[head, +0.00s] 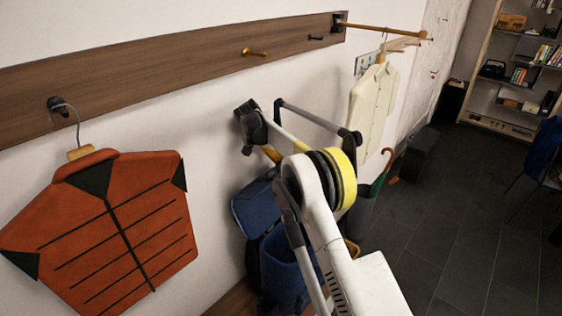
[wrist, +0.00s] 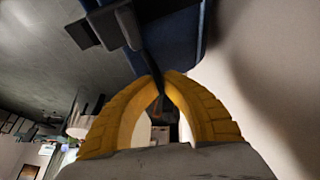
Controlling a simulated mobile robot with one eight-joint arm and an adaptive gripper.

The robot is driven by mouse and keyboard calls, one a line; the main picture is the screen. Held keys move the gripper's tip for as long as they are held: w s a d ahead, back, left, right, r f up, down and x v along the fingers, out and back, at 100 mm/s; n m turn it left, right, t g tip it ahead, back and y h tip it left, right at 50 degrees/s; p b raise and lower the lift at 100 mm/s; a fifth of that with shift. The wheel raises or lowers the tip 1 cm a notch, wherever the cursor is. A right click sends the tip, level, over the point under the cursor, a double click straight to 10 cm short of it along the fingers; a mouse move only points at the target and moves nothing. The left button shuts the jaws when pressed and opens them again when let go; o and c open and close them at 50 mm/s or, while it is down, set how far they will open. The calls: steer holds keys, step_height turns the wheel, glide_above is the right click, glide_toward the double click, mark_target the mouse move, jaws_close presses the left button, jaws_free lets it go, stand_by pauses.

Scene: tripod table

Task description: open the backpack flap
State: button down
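The blue backpack (head: 285,268) stands low against the wall, partly hidden behind my arm in the head view. Its blue flap (head: 254,208) stands tilted up on the left, apart from the front of the body. In the wrist view, a dark blue part of the backpack (wrist: 178,38) fills the top middle. My gripper (wrist: 160,76) has its yellow fingers arched together, with a thin dark strap (wrist: 149,52) running between the tips. In the head view a yellow finger (head: 270,155) shows just above the flap; the fingertips are hidden.
A wooden wall rail (head: 180,62) with hooks runs above. An orange jacket (head: 110,230) hangs at left, a cream jacket (head: 373,97) at right. A green umbrella with a curved handle (head: 381,170) stands right of my arm. The dark tiled floor (head: 440,215) is open at right.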

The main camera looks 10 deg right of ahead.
steer(key=shift+f, duration=0.1)
steer(key=c, duration=1.6)
jaws_free()
steer(key=shift+a, duration=0.1)
steer(key=shift+o, duration=0.2)
steer(key=v, duration=0.7)
steer(key=shift+r, duration=0.25)
steer(key=shift+s+a, duration=0.1)
